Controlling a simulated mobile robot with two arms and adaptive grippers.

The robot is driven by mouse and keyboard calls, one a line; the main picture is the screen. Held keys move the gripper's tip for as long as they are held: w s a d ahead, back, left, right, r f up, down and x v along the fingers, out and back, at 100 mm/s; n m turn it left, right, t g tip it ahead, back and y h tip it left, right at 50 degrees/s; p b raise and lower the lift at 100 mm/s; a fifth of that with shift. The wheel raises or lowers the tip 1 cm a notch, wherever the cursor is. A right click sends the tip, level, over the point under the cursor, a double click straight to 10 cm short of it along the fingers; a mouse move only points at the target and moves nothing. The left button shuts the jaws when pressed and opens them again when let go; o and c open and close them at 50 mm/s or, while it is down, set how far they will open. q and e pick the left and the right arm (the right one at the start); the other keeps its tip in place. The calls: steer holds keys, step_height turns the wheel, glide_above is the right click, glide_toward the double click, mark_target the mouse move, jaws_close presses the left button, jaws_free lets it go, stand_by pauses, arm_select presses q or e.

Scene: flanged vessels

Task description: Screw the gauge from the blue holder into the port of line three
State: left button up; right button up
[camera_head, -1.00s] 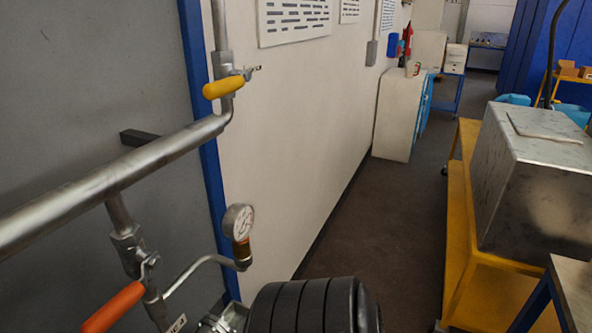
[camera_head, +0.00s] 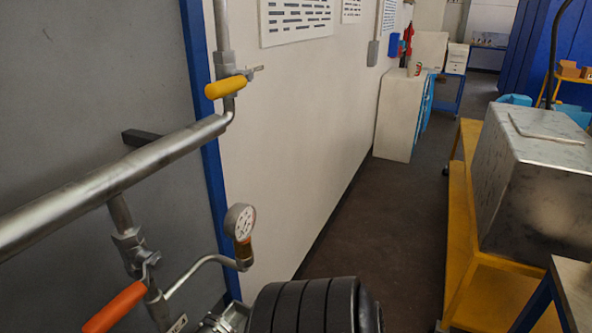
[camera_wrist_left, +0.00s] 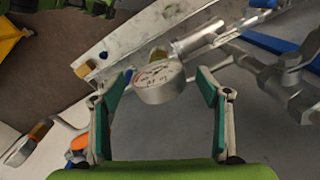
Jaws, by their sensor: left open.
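In the left wrist view a round gauge (camera_wrist_left: 158,84) with a pale dial and metal case sits between the fingers of my left gripper (camera_wrist_left: 164,77). The gripper is open, with its green pads to either side of the gauge. In the head view a gauge (camera_head: 240,221) stands upright on a brass fitting at a bent pipe's end. Neither gripper can be made out in the head view.
A thick steel pipe (camera_head: 120,178) crosses the left side, with a yellow-handled valve (camera_head: 226,87) above and an orange-handled one (camera_head: 115,306) below. A black ribbed part fills the bottom middle. A yellow cart (camera_head: 456,225) carries a metal box (camera_head: 535,185) at right. The aisle floor between is clear.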

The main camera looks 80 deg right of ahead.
arm_select(q)
step_height(320, 180, up, 12)
steer(key=shift+s+f, duration=0.1)
arm_select(e)
steer(key=shift+a, duration=0.1)
steer(key=c, duration=1)
steer(key=shift+s+r, duration=0.1)
